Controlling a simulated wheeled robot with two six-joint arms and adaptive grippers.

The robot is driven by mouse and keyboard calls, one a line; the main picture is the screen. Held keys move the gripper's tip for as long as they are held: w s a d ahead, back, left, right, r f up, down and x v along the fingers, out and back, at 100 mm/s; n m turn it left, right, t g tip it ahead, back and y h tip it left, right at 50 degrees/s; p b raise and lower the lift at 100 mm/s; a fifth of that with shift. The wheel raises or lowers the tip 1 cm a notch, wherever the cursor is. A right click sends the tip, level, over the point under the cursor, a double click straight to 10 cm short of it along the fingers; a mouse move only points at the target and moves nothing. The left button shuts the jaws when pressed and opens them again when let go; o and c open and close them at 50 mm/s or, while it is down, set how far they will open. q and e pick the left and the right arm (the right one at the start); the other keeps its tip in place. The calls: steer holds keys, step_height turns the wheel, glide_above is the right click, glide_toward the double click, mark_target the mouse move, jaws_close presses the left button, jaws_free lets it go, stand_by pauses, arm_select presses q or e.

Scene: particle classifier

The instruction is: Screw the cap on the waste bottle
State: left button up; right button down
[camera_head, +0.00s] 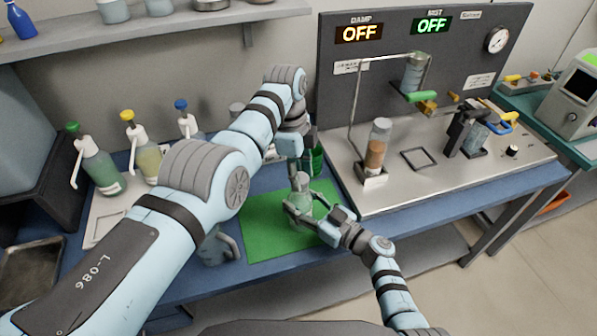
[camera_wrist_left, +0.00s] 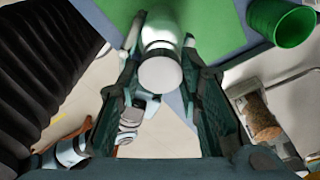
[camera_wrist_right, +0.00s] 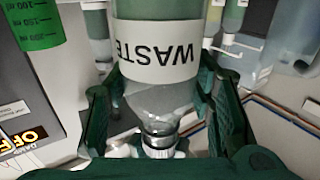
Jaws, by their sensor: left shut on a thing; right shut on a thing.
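The waste bottle (camera_head: 305,207) is a clear bottle with greenish contents, standing on the green mat (camera_head: 258,222). Its WASTE label (camera_wrist_right: 160,52) shows upside down in the right wrist view. My right gripper (camera_head: 306,212) is shut around the bottle's body. The pale round cap (camera_wrist_left: 160,75) lies over the bottle's mouth, between the fingers of my left gripper (camera_wrist_left: 161,42). It also shows at the neck in the right wrist view (camera_wrist_right: 158,150). My left gripper comes from above and is shut on the cap. The thread under the cap cannot be made out.
A green cup (camera_wrist_left: 283,24) stands close behind the bottle. A machine with a brown-filled jar (camera_head: 376,152) is at the right. Several pump bottles, one green-topped (camera_head: 97,165), stand at the left. A grey-blue jug (camera_head: 217,247) is left of the mat.

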arm_select(q)
steer(key=shift+f+n, duration=0.3)
steer(key=shift+n, duration=0.45)
steer(key=shift+f+n, duration=0.25)
steer(key=shift+n, duration=0.5)
steer(key=o, duration=0.7)
steer(key=shift+r, duration=2.3)
steer(key=shift+c, duration=0.4)
